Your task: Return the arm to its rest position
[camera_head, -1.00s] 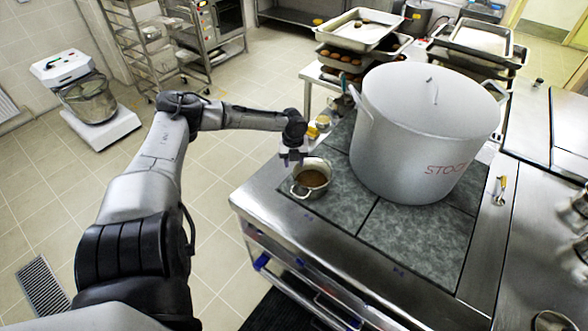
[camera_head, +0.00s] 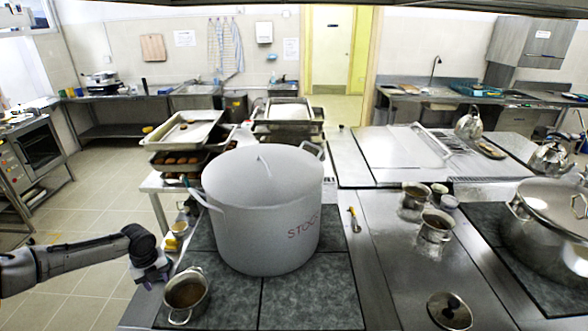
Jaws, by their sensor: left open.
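My left arm comes in from the left edge. Its gripper (camera_head: 152,277) hangs just left of the small pot, over the stove's left edge, apart from the pot as far as I can see. The fingers point down and are small in view; they are open, with nothing visible between them. The small pot (camera_head: 187,296) holds something brown and stands on the dark stove top. A big white stockpot (camera_head: 262,215) with a lid and red lettering stands behind it to the right. My right gripper is not in view.
Stacked trays (camera_head: 182,137) stand on a table behind the stockpot. A yellow-handled tool (camera_head: 354,220) lies right of the stockpot. Metal jugs (camera_head: 436,228), a loose lid (camera_head: 450,311) and a large lidded pot (camera_head: 548,215) occupy the right counter. Tiled floor (camera_head: 95,210) at left is clear.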

